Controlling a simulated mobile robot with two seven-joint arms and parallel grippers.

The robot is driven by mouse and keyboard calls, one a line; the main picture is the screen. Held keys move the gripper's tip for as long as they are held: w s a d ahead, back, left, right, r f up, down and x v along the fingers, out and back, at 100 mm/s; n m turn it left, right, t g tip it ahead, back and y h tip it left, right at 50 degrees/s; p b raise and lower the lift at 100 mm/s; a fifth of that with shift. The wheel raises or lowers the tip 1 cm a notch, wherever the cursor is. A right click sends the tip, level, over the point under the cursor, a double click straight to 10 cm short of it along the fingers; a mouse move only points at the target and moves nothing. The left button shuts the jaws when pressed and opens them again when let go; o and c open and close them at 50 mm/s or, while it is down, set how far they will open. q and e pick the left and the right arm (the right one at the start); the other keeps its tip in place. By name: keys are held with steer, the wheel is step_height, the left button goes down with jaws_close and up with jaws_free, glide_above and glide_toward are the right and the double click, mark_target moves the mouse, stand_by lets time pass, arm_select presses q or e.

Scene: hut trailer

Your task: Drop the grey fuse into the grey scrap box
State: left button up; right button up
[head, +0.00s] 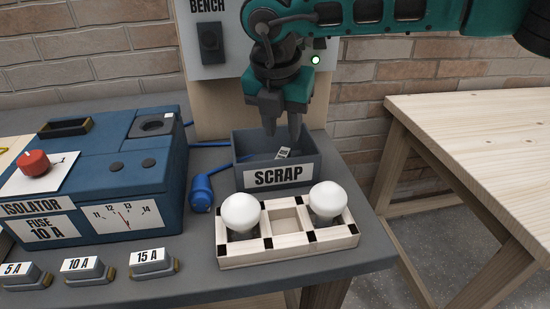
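The grey scrap box (308,166), labelled SCRAP, stands near the right end of the grey bench. A grey fuse with a white label (283,153) lies tilted inside it; part of the fuse is hidden by the box wall. My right gripper (282,134) points down over the box, with its fingertips at about the height of the back rim. Its fingers are apart with nothing between them, and the fuse is below them, not touching as far as I can see. My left gripper is not in view.
A blue isolator unit (92,180) with a red knob (33,163) stands left. Fuses labelled 5 A (17,275), 10 A (87,270) and 15 A (152,263) sit in front. A wooden bulb tray (286,249) and a blue-handled tool (202,192) are near the box.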

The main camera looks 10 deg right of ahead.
steer(key=shift+o, duration=1.3)
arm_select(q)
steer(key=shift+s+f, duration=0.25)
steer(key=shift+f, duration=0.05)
arm_select(e)
steer(key=shift+r, duration=0.4)
arm_select(q)
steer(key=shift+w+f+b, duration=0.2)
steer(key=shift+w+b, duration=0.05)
steer(key=shift+b, duration=0.25)
arm_select(e)
steer(key=s+a+r, duration=0.4)
steer(key=s+a, duration=0.2)
steer(key=s, duration=0.5)
steer(key=shift+s+a, duration=0.25)
steer(key=shift+a, duration=0.15)
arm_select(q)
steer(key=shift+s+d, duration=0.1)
